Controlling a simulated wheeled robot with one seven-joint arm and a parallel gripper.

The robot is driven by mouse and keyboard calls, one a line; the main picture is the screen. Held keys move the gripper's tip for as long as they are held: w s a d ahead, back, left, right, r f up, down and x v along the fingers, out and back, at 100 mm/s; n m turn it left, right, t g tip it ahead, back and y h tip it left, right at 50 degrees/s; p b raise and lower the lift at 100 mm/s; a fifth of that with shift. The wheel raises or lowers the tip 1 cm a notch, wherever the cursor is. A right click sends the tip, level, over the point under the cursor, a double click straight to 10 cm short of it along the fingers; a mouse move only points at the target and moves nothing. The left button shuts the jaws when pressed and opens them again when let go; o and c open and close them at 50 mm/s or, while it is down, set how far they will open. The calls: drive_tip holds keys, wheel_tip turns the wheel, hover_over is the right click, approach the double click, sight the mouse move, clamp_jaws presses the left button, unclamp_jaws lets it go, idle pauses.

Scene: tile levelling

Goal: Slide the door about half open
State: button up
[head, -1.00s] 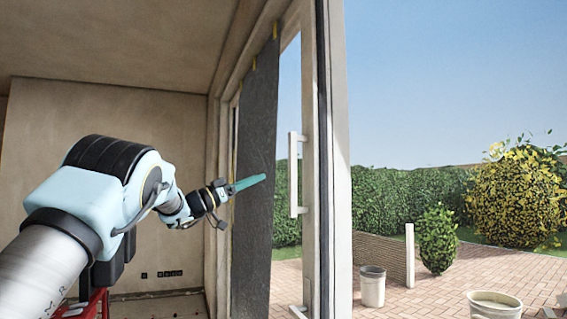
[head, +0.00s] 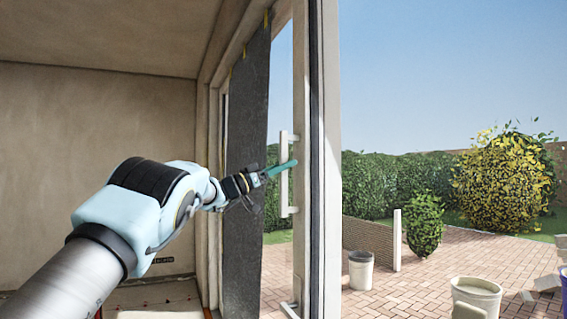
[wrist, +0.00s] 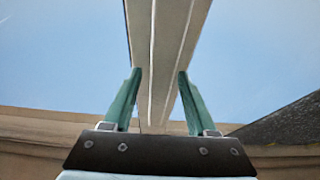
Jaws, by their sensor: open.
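The door's pale frame (head: 301,90) stands upright right of centre in the head view. A white vertical bar handle (head: 284,203) is fixed to it on two short mounts. My gripper (head: 282,168) is at the handle's upper half, with its teal fingers level with the bar. In the wrist view my gripper (wrist: 158,88) is open, with one finger on each side of a long pale bar (wrist: 165,40). A gap shows between the bar and the fingers lower down; whether either finger touches is unclear. How far the door stands open is hard to tell.
A dark hanging sheet (head: 246,170) is left of the handle, close behind my wrist. A bare wall (head: 100,120) closes the left side. Outside are brick paving (head: 400,285), a bucket (head: 361,272), a larger tub (head: 476,293) and bushes (head: 500,185).

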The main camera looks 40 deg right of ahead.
clamp_jaws()
idle(0.5)
idle(0.9)
